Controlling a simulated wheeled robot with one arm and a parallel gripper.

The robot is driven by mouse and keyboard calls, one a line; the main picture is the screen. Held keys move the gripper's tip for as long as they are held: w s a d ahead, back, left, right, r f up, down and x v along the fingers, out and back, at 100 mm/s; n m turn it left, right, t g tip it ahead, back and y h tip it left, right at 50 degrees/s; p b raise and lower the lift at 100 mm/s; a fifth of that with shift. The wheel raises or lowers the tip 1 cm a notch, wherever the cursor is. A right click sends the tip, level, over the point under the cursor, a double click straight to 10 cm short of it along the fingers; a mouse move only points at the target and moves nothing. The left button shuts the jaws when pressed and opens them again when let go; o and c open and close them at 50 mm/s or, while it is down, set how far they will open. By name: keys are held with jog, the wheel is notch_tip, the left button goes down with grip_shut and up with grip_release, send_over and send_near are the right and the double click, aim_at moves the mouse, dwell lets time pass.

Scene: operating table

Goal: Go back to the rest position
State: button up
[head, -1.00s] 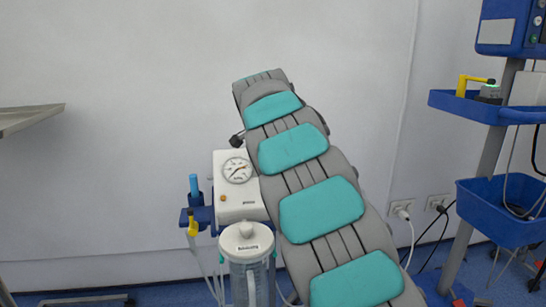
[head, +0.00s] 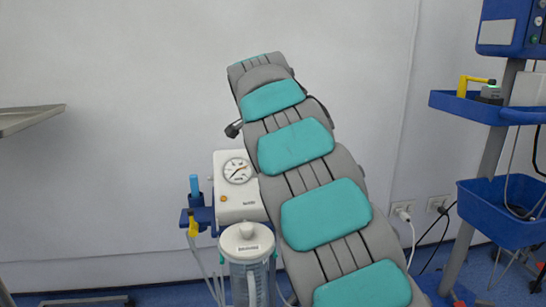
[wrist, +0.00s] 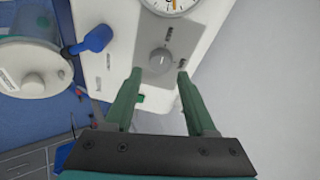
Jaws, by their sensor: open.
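In the wrist view, my gripper (wrist: 159,75) shows its two green fingers spread apart, with nothing held between them. A grey knob (wrist: 163,61) on a grey panel of the white gauge device (wrist: 101,55) lies just beyond the fingertips, between their lines. I cannot tell how far off it is. In the head view, my grey and teal arm slants up across the middle. It hides the right part of the gauge device (head: 229,205), and I cannot make out my gripper there.
A lidded jar (head: 246,244) stands close in front of the device; it also shows in the wrist view (wrist: 30,75). A blue-trayed cart (head: 498,205) stands at right. A metal tray (head: 30,119) juts in at left. Bare wall (head: 120,180) lies between tray and device.

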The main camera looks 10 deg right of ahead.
jog(key=v, duration=0.3)
jog(key=shift+s+r, duration=0.1)
jog(key=shift+r, duration=0.15)
jog(key=shift+s, duration=0.1)
jog(key=s+d+f+n+g, duration=0.1)
jog(key=s+d+f+n, duration=0.1)
jog(key=s, duration=0.3)
jog(key=s+d+f+n+g, duration=0.1)
jog(key=s+d+f, duration=0.2)
jog(key=s, duration=0.3)
jog(key=s+a+f+n+g+y, duration=0.1)
jog(key=s+f+n, duration=0.3)
jog(key=s, duration=0.9)
jog(key=s+a+f+n+g+y, duration=0.1)
jog(key=s+f+n+g, duration=0.2)
jog(key=s+f, duration=0.7)
jog(key=s+a+f+n+g, duration=0.1)
jog(key=s+f+n, duration=0.5)
jog(key=s, duration=1)
jog(key=shift+f+n+g+y, duration=0.4)
jog(key=shift+f+g, duration=0.4)
jog(key=shift+f, duration=0.15)
jog(key=shift+s, duration=0.1)
